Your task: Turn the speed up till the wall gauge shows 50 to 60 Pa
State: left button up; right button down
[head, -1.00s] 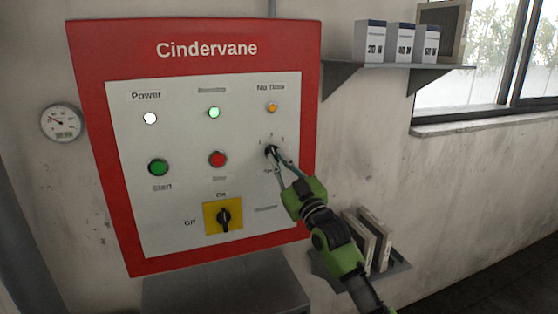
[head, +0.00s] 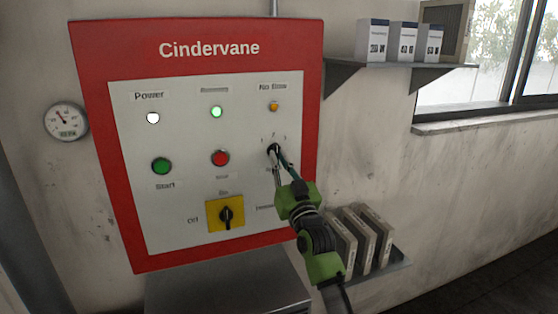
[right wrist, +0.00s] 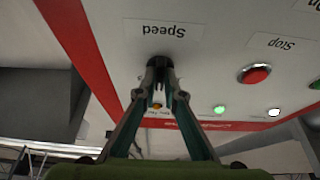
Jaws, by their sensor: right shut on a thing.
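The speed knob (head: 273,150) is a small black knob on the right of the white panel face, with scale marks around its top. In the right wrist view the black knob (right wrist: 159,64) sits beside the label "Speed". My right gripper (head: 275,158) is shut on it, and the fingers hide part of it. The wall gauge (head: 66,121) is a round white dial left of the red-framed Cindervane panel (head: 295,60). Its red needle points to the upper left; the numbers are too small to read. My left gripper is not in view.
The Power lamp (head: 152,118) is white, the lamp beside it (head: 216,112) glows green, and the No flow lamp (head: 274,106) is amber. The green Start button (head: 161,166), red Stop button (head: 220,158) and yellow-plated main switch (head: 225,214) are close by. A shelf (head: 400,74) holds boxes.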

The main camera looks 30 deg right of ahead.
jog(key=c, duration=2.1)
grip_release()
jog(key=shift+c, duration=0.2)
jog(key=shift+s, duration=0.1)
jog(key=v, duration=1.2)
